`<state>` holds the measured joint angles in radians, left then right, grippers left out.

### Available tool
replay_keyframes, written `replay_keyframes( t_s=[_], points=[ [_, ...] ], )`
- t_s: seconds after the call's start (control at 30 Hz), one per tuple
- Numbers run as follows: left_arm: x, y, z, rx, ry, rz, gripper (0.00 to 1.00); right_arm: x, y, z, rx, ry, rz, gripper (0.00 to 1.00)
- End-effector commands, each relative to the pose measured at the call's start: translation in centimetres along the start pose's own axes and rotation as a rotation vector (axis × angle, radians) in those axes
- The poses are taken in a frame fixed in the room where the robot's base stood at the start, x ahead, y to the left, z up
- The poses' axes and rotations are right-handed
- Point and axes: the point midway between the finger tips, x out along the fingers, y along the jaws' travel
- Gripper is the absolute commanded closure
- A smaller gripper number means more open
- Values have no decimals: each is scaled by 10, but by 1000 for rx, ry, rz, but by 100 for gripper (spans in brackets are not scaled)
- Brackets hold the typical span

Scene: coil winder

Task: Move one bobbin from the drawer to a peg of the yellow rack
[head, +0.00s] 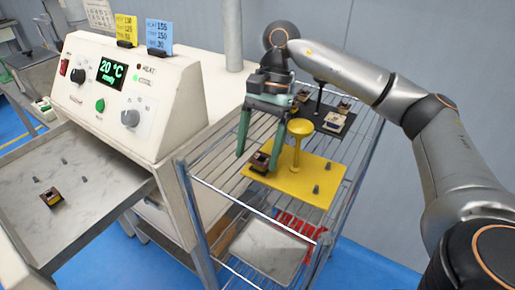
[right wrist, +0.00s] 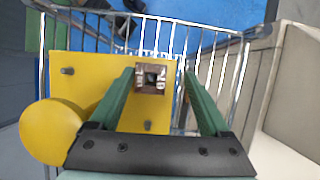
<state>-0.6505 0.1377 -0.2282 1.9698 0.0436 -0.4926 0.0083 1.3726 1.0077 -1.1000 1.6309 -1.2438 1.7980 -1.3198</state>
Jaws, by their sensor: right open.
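The yellow rack (head: 284,186) lies on the wire shelf, with bare pegs (head: 316,189) and a tall round-topped yellow post (head: 299,130). A brown bobbin (head: 260,161) sits at the rack's left edge; whether a peg is inside it is hard to see. It also shows in the right wrist view (right wrist: 150,79). My right gripper (head: 257,160) points down over this bobbin. Its green fingers stand open on both sides with visible gaps. The open drawer (head: 92,175) at left holds another bobbin (head: 51,197) and several bare pegs. My left gripper is out of view.
A dark rack (head: 325,117) with several bobbins stands behind the yellow rack. The white winder (head: 137,90) with its display stands left of the wire shelf (head: 225,190). The shelf's metal rails surround the yellow rack. A lower shelf carries a grey tray (head: 268,250).

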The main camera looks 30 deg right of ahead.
Motion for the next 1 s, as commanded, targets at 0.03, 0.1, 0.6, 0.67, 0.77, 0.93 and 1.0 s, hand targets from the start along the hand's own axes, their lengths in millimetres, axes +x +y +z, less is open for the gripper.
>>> replay_keyframes(
  t_s=[0.03,0.1,0.6,0.67,0.77,0.93,1.0],
  points=[
    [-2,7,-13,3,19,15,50,-11,-1,0,0,1,-5,19],
    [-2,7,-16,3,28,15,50,-26,-1,1,-1,0,-7,19],
    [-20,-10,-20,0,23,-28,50,-122,0,1,1,1,-1,19],
    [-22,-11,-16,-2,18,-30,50,-124,0,1,0,1,-2,19],
    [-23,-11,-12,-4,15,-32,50,-126,0,0,0,0,-1,19],
    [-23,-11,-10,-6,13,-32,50,-125,0,0,0,0,0,19],
    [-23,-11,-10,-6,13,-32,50,-125,0,0,0,0,-1,19]
  ],
)
